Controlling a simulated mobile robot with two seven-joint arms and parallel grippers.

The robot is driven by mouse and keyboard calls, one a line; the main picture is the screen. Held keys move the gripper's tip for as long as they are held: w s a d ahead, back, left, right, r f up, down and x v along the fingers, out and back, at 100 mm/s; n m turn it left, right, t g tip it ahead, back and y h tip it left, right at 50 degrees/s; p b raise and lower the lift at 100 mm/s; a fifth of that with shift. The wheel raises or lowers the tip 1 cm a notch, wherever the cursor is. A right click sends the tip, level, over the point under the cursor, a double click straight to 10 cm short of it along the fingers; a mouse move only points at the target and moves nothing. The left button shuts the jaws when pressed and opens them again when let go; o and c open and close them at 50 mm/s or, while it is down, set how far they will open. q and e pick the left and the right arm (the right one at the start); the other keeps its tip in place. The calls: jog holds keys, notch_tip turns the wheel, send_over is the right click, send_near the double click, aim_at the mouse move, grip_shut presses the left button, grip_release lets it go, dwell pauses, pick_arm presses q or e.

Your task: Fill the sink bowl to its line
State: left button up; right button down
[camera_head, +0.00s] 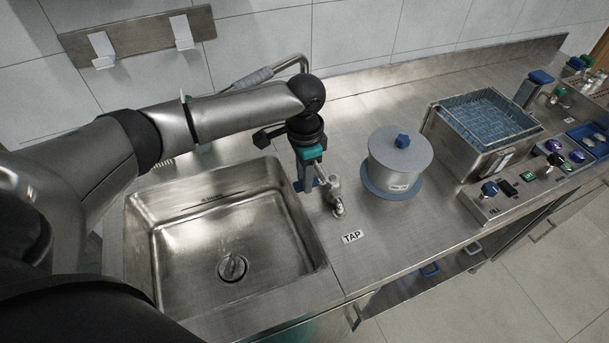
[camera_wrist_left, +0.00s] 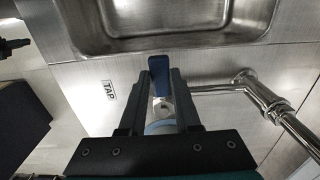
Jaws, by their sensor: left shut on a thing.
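The steel sink bowl (camera_head: 172,262) is sunk in the counter, with a round drain fitting (camera_head: 232,267) in its floor. A dark line mark (camera_head: 212,200) with small lettering is on its back wall. I see no clear water surface in it. The metal tap (camera_head: 334,193) stands at the bowl's right edge, behind the "TAP" label (camera_head: 353,237). My left gripper (camera_head: 306,183) is over the tap, shut on its blue lever. The lever (camera_wrist_left: 159,68) shows between the two fingers in the left wrist view, and the bowl's rim (camera_wrist_left: 160,46) lies beyond. My right gripper is out of view.
A lidded steel pot (camera_head: 395,165) on a blue base stands right of the tap. Farther right are a steel bath with a wire basket (camera_head: 487,122) and a control panel with knobs (camera_head: 520,185). A chrome pipe (camera_wrist_left: 265,98) runs beside the gripper.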

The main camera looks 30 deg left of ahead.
pick_arm(q)
grip_shut()
jog(key=shift+s+d+r+n+p, duration=0.15)
jog(key=shift+s+d+n+p, duration=0.25)
jog(key=shift+p, duration=0.55)
jog(key=shift+s+d+n+p, duration=0.15)
jog(key=shift+d+n+p, duration=0.15)
jog(key=shift+n+p, duration=0.55)
jog(key=shift+s+d+n+p, duration=0.1)
jog(key=shift+d+n+p, duration=0.35)
jog(key=shift+p, duration=0.65)
jog(key=d+n+p, duration=0.7)
jog(key=n+p, duration=0.1)
jog(key=n, duration=0.5)
jog(key=shift+w+f, duration=0.25)
jog(key=shift+w, duration=0.2)
